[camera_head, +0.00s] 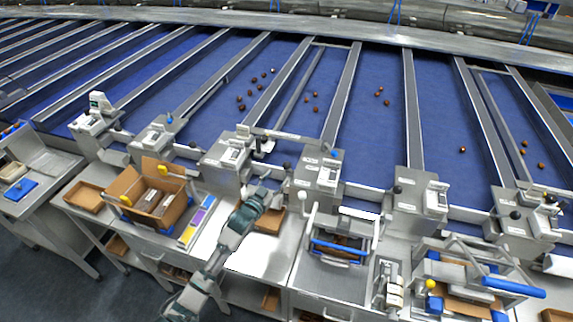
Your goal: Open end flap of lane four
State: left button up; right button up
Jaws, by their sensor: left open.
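My left gripper (262,192) reaches up from the bottom left. It is open and empty, just in front of the machine edge between two grey end blocks, the left one (229,150) and the right one (319,176). A low metal end flap (274,168) closes the narrow lane there, partly hidden by the gripper. A dark round knob (286,166) stands near it, apart from the fingers as far as I can tell. Lane numbers are too small to read, so I cannot tell which lane is four. My right gripper is not in view.
Blue belts (360,125) carry scattered brown dates between metal dividers. An open cardboard box (152,197) stands on the left bench, beside a coloured card (197,221). A blue-handled sealing press (338,247) stands right of my arm.

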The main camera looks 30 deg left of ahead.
aim_at(287, 165)
pick_arm(q)
jog(key=w, duration=0.8)
jog(key=shift+w+a+p, duration=0.1)
jog(key=shift+w+p, duration=0.1)
jog(key=shift+p, duration=0.1)
grip_shut()
